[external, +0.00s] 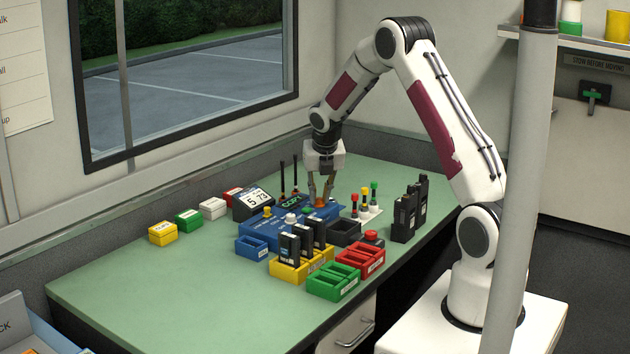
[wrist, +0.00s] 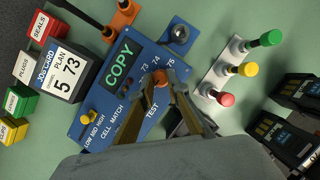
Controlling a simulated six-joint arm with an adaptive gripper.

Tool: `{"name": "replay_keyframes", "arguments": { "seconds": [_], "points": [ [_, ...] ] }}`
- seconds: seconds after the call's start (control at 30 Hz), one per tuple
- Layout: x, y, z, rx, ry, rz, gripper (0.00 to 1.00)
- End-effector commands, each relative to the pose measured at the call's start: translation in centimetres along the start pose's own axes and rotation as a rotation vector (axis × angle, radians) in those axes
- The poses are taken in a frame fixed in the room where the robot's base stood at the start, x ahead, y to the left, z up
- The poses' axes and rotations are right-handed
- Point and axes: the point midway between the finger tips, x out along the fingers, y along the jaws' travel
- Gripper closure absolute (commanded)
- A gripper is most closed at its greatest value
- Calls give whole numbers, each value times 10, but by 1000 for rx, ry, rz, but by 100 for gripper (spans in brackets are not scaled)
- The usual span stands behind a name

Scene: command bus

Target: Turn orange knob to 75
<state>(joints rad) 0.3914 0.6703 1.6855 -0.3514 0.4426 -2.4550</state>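The orange knob (wrist: 161,78) is on the blue panel (wrist: 121,72), beside the printed marks 73, 74 and 75. In the external view the knob (external: 320,204) shows below my gripper. My gripper (wrist: 162,84) points down at the knob, with one fingertip on each side of it; it also shows in the external view (external: 320,195). The fingers are parted by about the knob's width; I cannot tell whether they press on it. They hide much of the knob, and its pointer cannot be read. The panel's display (wrist: 120,62) reads COPY.
A job card (wrist: 66,70) reads PLAN 5 73. A yellow knob (wrist: 87,117) sits by LOW MID HIGH. A white rack with red, yellow and green plugs (wrist: 224,72) stands close right. Black radios (external: 410,210) and coloured trays (external: 333,282) stand nearby. The bench's left front is clear.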

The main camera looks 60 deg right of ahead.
Motion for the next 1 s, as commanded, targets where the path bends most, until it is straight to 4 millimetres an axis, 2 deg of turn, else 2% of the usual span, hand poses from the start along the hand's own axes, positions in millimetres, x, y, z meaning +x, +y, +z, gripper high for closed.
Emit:
{"name": "replay_keyframes", "arguments": {
  "seconds": [0.53,1.0],
  "points": [
    [0,1,0,36,0,-16,100],
    [1,3,-1,207,2,-88,100]
  ]
}}
